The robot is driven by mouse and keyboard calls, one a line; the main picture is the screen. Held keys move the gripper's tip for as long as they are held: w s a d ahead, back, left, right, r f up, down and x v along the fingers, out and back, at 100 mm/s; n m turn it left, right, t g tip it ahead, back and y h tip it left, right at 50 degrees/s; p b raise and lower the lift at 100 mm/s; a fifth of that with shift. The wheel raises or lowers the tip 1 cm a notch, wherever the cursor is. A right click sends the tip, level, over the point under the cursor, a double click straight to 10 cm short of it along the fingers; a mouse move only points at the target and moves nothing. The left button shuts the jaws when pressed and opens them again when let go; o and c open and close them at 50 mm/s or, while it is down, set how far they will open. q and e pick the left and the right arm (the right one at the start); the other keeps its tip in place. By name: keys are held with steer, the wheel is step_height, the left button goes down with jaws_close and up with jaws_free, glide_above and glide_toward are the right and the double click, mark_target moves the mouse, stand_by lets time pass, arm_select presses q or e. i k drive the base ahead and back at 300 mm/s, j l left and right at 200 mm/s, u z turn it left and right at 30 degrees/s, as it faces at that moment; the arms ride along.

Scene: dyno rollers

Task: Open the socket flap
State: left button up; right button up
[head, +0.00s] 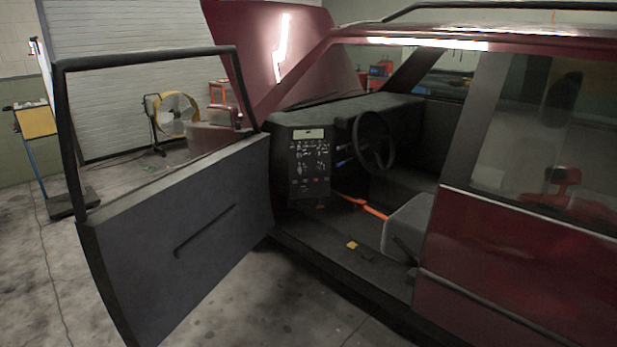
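I cannot make out the socket flap for certain at this distance. A dark panel (309,183) with a pale label at its top and rows of small coloured parts faces me at the near end of the dashboard (345,108). A small red part shows at its lower edge, too small to identify. Blue-tipped stalks (345,162) stick out between the panel and the steering wheel (374,140). Neither of my grippers is in view.
The car's front door (180,225) stands wide open at left, its window frame rising high. An orange-red bar (364,207) lies beside the seat (407,228). A small yellow-and-black object (353,245) lies on the car floor. Bare concrete (270,300) is free before the doorway.

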mark_target(302, 193)
steer(key=i+j, duration=0.15)
steer(key=i, duration=0.35)
steer(key=i+j+z, duration=0.1)
steer(key=i, duration=0.45)
steer(key=i+j, duration=0.3)
steer(key=i, duration=0.2)
steer(key=i+j+z, duration=0.1)
steer(key=i, duration=0.4)
steer(key=i+j, duration=0.35)
steer(key=i, duration=0.15)
steer(key=i+j+z, duration=0.1)
steer(key=i+j, duration=0.15)
steer(key=i, duration=0.25)
